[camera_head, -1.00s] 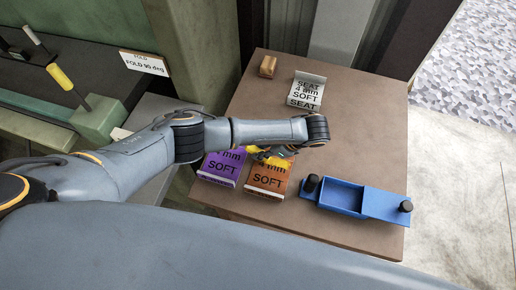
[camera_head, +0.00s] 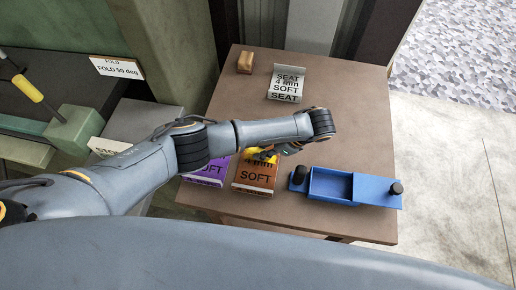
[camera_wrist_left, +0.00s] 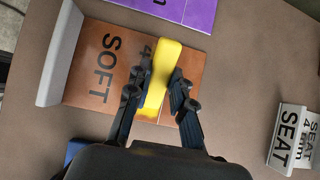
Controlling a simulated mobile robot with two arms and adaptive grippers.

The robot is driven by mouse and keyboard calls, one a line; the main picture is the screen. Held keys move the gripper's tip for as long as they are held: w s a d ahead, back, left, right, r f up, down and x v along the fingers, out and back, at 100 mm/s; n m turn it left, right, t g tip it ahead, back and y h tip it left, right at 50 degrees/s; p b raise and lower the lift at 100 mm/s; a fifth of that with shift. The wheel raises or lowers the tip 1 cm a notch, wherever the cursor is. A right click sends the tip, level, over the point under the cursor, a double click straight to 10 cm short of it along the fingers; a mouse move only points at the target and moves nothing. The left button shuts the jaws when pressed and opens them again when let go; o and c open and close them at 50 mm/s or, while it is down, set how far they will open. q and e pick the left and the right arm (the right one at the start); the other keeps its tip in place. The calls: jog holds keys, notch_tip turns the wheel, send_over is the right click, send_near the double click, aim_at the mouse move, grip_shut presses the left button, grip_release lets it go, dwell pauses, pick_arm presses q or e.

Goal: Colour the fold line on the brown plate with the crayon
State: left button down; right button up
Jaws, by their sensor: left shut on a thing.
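The brown plate (camera_head: 255,178), marked SOFT, lies on the brown table, with a pale strip along its front edge. It also shows in the left wrist view (camera_wrist_left: 85,62). My left gripper (camera_head: 264,155) is over the far part of this plate, shut on the yellow crayon (camera_head: 248,153). In the left wrist view the crayon (camera_wrist_left: 167,55) stands out beyond my left fingers (camera_wrist_left: 158,88) and covers part of the lettering. I cannot tell whether its tip touches the plate. My right gripper is out of view.
A purple plate (camera_head: 208,171) lies just left of the brown one. A blue open tray (camera_head: 330,186) with dark knobs is to its right. A grey SEAT piece (camera_head: 287,82) and a small tan block (camera_head: 245,62) lie farther back.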

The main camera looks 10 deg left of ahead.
pick_arm(q)
jog(key=shift+d+b, duration=0.5)
jog(key=shift+d, duration=0.85)
jog(key=shift+a+r+p, duration=0.1)
jog(key=shift+a+p, duration=0.8)
jog(key=shift+p, duration=0.1)
jog(key=shift+a+p, duration=0.3)
jog(key=shift+a, duration=0.25)
jog(key=shift+a+p, duration=0.8)
jog(key=shift+a, duration=0.6)
jog(key=shift+a+p, duration=0.85)
jog(key=shift+p, duration=0.05)
jog(key=shift+a, duration=0.5)
jog(key=shift+w+a+p, duration=0.1)
jog(key=shift+a+p, duration=0.5)
jog(key=shift+p, duration=0.05)
jog(key=shift+a, duration=0.65)
notch_tip(320, 180, up, 7)
jog(key=shift+p, duration=0.4)
